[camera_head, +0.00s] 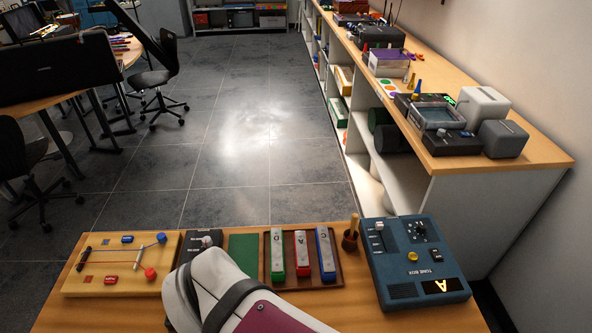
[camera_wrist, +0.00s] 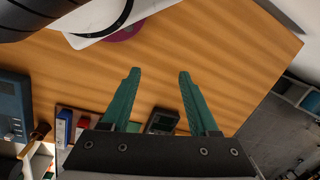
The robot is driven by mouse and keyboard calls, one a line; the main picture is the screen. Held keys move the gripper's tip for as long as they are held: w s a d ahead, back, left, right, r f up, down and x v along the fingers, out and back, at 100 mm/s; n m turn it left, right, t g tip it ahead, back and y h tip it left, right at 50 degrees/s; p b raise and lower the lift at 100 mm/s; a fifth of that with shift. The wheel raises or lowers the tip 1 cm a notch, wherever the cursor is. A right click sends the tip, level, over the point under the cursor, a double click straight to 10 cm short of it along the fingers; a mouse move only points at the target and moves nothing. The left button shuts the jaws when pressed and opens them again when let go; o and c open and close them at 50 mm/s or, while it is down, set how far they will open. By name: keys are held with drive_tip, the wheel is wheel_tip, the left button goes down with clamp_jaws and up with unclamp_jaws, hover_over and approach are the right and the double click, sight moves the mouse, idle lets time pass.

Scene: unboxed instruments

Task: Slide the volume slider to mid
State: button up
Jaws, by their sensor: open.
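The blue tune box (camera_head: 415,262) lies at the right of the wooden table in the head view. A pale slider cap (camera_head: 379,226) sits near the far end of a slot at its upper left; I take this as the volume slider, though its label is too small to read. My gripper (camera_wrist: 157,76) has two green fingers, spread apart and empty over the wooden table. The tune box is well to one side of them. My fingers do not show in the head view.
A rack of colored chime bars (camera_head: 300,257), a small cup with a stick (camera_head: 350,241), a dark device (camera_head: 203,242) and a wooden wire board (camera_head: 122,262) line the table's far side. Bare tabletop (camera_head: 350,313) lies in front of the rack and the cup.

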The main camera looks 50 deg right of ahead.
drive_tip(key=shift+c, duration=0.6)
drive_tip(key=w+d+m, duration=0.1)
drive_tip(key=w+d, duration=0.1)
drive_tip(key=w+d+r+m, duration=0.1)
drive_tip(key=w+d, duration=0.1)
drive_tip(key=w+d+r+m+h, duration=0.1)
drive_tip(key=w+d+m, duration=0.1)
drive_tip(key=w, duration=0.1)
drive_tip(key=shift+w+d+r, duration=0.1)
drive_tip(key=shift+d+r, duration=0.1)
drive_tip(key=shift+r, duration=0.05)
drive_tip(key=shift+c, duration=0.3)
drive_tip(key=w+d+m+h, duration=0.1)
drive_tip(key=w+d+m, duration=0.35)
drive_tip(key=d, duration=0.45)
drive_tip(key=m+g+h, duration=0.3)
drive_tip(key=m, duration=1)
hover_over(379, 224)
drive_tip(key=w+a, duration=0.5)
wheel_tip(379, 224, down, 5)
drive_tip(key=x, duration=1.5)
drive_tip(key=shift+s+d+f, duration=0.2)
drive_tip(key=shift+d, duration=0.1)
